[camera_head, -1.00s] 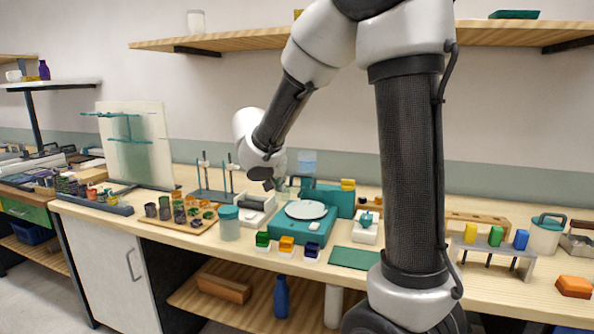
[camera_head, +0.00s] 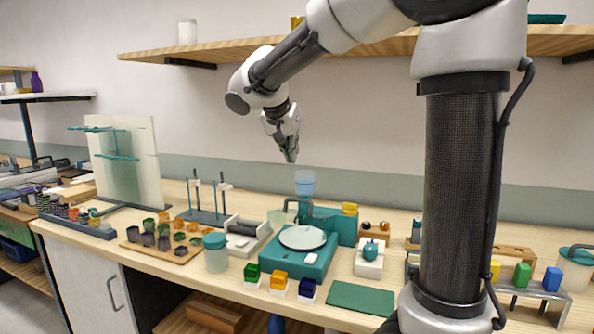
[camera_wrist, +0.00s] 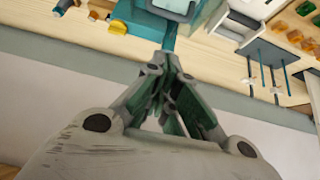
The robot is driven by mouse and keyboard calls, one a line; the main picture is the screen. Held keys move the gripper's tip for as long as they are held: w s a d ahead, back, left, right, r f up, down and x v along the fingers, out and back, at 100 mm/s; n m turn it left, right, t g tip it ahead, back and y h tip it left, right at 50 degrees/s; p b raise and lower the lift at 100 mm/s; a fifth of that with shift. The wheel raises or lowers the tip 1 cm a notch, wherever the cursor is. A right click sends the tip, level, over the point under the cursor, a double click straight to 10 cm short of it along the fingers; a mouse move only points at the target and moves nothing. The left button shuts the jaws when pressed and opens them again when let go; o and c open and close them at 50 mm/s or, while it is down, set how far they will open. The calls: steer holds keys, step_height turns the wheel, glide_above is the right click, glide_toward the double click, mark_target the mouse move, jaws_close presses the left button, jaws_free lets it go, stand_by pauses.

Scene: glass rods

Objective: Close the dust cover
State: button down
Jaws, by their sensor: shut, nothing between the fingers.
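No part is clearly marked as the dust cover. A tall translucent panel (camera_head: 143,160) with teal bars stands upright at the left of the bench, behind a dark tray (camera_head: 85,228). My gripper (camera_head: 291,158) is high above the back of the bench near this cup, apart from the panel and pointing down. It is shut and empty; its closed fingers (camera_wrist: 172,62) also show in the wrist view.
A pale grey open box (camera_head: 244,238) and a two-post stand (camera_head: 208,217) are left of the machine. A wooden board (camera_head: 160,256) holds several small cups. A jar (camera_head: 216,254), colored blocks and a green mat (camera_head: 358,299) are in front. A shelf (camera_head: 350,46) is above.

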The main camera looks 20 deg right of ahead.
steer(key=x, duration=0.8)
steer(key=shift+d+f, duration=0.1)
steer(key=shift+f, duration=0.2)
step_height(320, 180, down, 3)
steer(key=shift+f, duration=0.75)
